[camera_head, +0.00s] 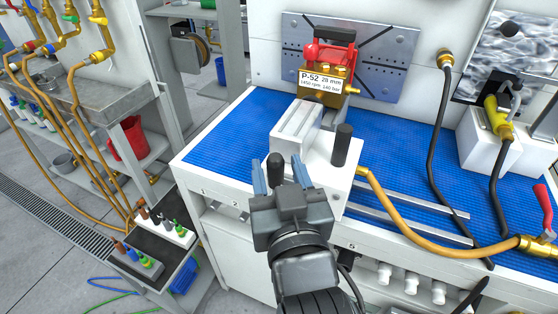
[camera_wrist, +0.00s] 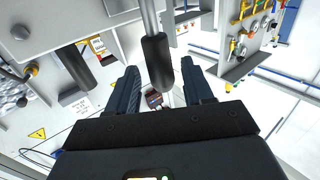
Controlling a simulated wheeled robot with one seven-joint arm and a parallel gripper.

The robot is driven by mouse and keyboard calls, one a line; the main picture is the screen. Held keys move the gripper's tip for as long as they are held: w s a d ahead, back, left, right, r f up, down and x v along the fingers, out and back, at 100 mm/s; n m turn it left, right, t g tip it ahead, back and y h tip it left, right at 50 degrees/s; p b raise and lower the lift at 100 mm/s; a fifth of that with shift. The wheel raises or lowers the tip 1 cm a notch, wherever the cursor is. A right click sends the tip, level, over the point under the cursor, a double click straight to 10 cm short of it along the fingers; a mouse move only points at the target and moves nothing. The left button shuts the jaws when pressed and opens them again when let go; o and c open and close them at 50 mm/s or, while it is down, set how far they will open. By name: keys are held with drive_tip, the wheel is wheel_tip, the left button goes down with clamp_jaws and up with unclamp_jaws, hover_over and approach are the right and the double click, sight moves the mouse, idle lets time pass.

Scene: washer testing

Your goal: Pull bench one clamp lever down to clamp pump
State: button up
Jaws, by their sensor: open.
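The pump (camera_head: 338,88), red and brass with a "P-52 28 mm" label, sits at the back of the blue-topped bench (camera_head: 225,128) against a metal plate. In front of it is a white clamp block (camera_head: 318,160) with two upright black lever handles. The left handle (camera_head: 275,172) stands between the fingers of my gripper (camera_head: 277,160); the right handle (camera_head: 343,145) stands apart. In the wrist view the near black handle (camera_wrist: 157,62) on its metal rod is between my open gripper fingers (camera_wrist: 160,70), with gaps at both sides. The second handle (camera_wrist: 75,65) is left of the fingers.
A yellow-brown hose (camera_head: 395,218) curves from the block's right side along the bench front. Metal rails (camera_head: 410,205) lie on the mat. Black hoses and a red-handled valve (camera_head: 544,200) are at right. A shelf with small bottles (camera_head: 160,225) stands at lower left.

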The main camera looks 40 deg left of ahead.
drive_tip(key=shift+x, duration=0.85)
drive_tip(key=shift+s, duration=0.1)
drive_tip(key=shift+c, duration=0.4)
clamp_jaws()
